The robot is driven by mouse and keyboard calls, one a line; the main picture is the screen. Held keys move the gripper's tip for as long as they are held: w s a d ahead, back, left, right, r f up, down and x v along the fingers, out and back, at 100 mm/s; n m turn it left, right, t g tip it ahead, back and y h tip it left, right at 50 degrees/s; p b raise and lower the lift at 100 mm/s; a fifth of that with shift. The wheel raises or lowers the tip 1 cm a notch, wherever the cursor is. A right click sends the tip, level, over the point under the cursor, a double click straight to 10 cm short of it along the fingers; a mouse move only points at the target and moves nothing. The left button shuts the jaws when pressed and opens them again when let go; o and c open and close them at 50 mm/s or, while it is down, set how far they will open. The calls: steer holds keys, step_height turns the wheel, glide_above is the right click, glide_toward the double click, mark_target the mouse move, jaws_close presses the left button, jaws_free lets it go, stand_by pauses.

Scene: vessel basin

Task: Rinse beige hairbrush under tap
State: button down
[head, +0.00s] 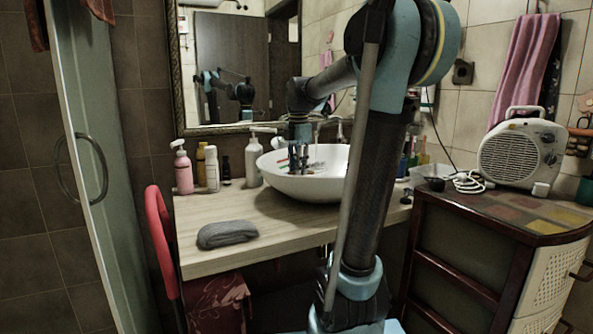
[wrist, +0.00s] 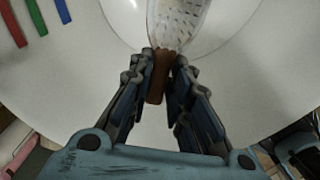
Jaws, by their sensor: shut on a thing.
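My gripper (wrist: 161,62) is shut on the brown handle of the hairbrush (wrist: 158,80). The brush head (wrist: 178,22), pale with rows of dark bristle marks, points away from the gripper toward the top of the wrist view, where its far end is cut off. In the head view my gripper (head: 298,168) points down into the white basin (head: 330,187); the brush is too small to make out there. A tap (head: 340,132) seems to stand behind the basin, partly hidden by my arm. I cannot tell whether water runs.
Red, green and blue strips (wrist: 37,17) lie at the basin's left side. Left of the basin stand a pink pump bottle (head: 182,172), a white bottle (head: 253,163) and others. A grey folded cloth (head: 227,234) lies on the counter. A heater (head: 520,155) stands right.

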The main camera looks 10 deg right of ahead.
steer(key=shift+w+a+f, duration=0.2)
steer(key=shift+w+f, duration=0.2)
steer(key=shift+w, duration=1.4)
steer(key=shift+w+a+f, duration=0.25)
steer(key=shift+w+f, duration=0.1)
steer(key=shift+w, duration=1.4)
steer(key=shift+w+a+f, duration=0.2)
steer(key=shift+w+f, duration=0.2)
steer(key=shift+w, duration=1.4)
steer(key=shift+d, duration=0.2)
steer(key=shift+w+d, duration=0.1)
steer(key=shift+d, duration=0.3)
steer(key=shift+a, duration=0.25)
steer(key=shift+a, duration=0.35)
steer(key=shift+s+d, duration=0.15)
steer(key=shift+s, duration=1.2)
steer(key=shift+s+d, duration=0.2)
steer(key=shift+s, duration=1.15)
steer(key=shift+s+d, duration=0.15)
steer(key=shift+s, duration=1.2)
